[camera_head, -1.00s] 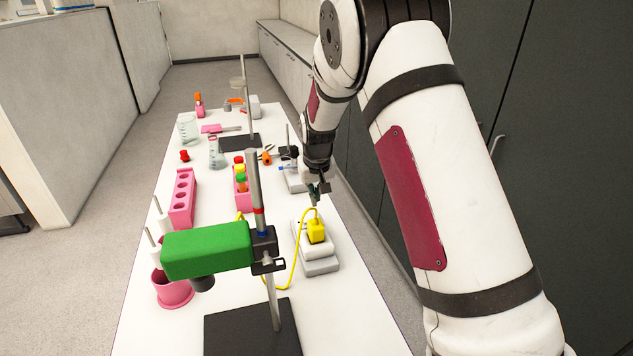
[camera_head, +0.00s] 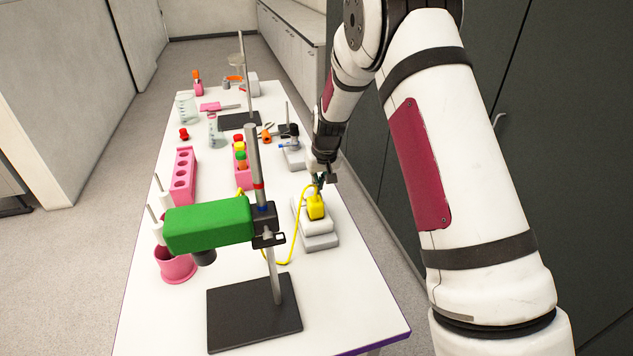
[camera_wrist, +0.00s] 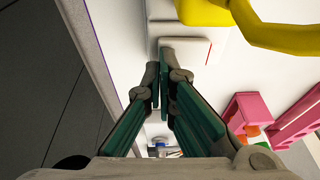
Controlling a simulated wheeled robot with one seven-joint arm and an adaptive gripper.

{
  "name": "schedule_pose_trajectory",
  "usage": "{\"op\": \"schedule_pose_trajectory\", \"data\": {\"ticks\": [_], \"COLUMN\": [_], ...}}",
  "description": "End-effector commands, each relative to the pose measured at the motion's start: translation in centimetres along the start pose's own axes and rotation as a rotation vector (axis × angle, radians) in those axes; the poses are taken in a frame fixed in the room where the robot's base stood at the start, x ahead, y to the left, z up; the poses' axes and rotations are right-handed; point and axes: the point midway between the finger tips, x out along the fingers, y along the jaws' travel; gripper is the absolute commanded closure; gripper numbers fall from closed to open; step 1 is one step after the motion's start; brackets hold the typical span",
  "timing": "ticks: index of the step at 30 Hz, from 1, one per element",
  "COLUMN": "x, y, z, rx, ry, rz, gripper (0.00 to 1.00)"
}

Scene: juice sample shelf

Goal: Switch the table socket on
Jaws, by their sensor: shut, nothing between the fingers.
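The table socket (camera_head: 318,226) is a white and grey block near the right edge of the white table. A yellow plug (camera_head: 316,207) with a yellow cable sits in it. My gripper (camera_head: 318,184) is shut and empty, pointing down at the far end of the socket, just behind the plug. In the wrist view the closed fingertips (camera_wrist: 165,52) are over or against a white raised part of the socket (camera_wrist: 193,46) with a thin red line at its side. The yellow plug (camera_wrist: 203,10) is just beyond. I cannot tell if the fingertips touch; the switch position is unclear.
A stand with a green block (camera_head: 208,226) is left of the socket, on a black base (camera_head: 245,325). Pink racks (camera_head: 183,175), a pink cup (camera_head: 176,266) and glassware stand farther left and back. Another device (camera_head: 292,152) is behind my gripper. The table's near right corner is clear.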

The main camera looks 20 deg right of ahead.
Motion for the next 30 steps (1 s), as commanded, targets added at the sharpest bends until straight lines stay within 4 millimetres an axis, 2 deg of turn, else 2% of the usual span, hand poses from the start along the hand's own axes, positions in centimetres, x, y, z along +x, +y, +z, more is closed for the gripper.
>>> {"op": "schedule_pose_trajectory", "data": {"ticks": [9, 21, 30], "x": [0.0, -0.6, -0.6], "y": [-0.1, -1.5, -1.5], "z": [0.0, -0.2, -0.1], "rx": [0.0, 0.0, 0.0], "ry": [0.0, 0.001, 0.0], "rz": [-0.003, -0.002, -0.002], "gripper": [1.0, 1.0, 1.0]}}
